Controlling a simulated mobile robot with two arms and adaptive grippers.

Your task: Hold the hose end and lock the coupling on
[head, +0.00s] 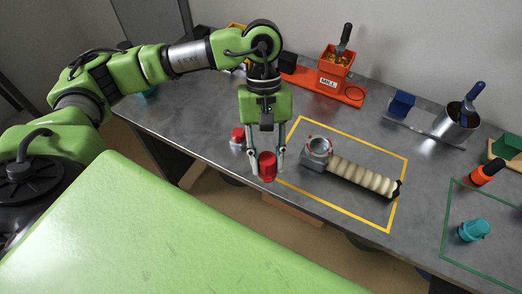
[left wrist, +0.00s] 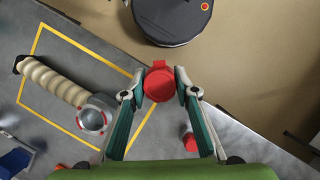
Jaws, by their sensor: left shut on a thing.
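My left gripper (head: 266,160) is shut on a red round part (head: 267,166) and holds it near the table's front edge, left of the hose. In the left wrist view the red part (left wrist: 159,84) sits between the fingertips (left wrist: 160,92) and shows a small tab; I cannot tell whether it is the coupling. The cream ribbed hose (head: 362,178) lies inside the yellow outline, and its metal-ringed end (head: 318,148) sits at a grey block (head: 313,162). The ringed end also shows in the left wrist view (left wrist: 92,121). My right gripper is not in view.
A second red piece (head: 237,135) stands on the table (head: 190,115) behind the gripper. The yellow outline is otherwise clear.

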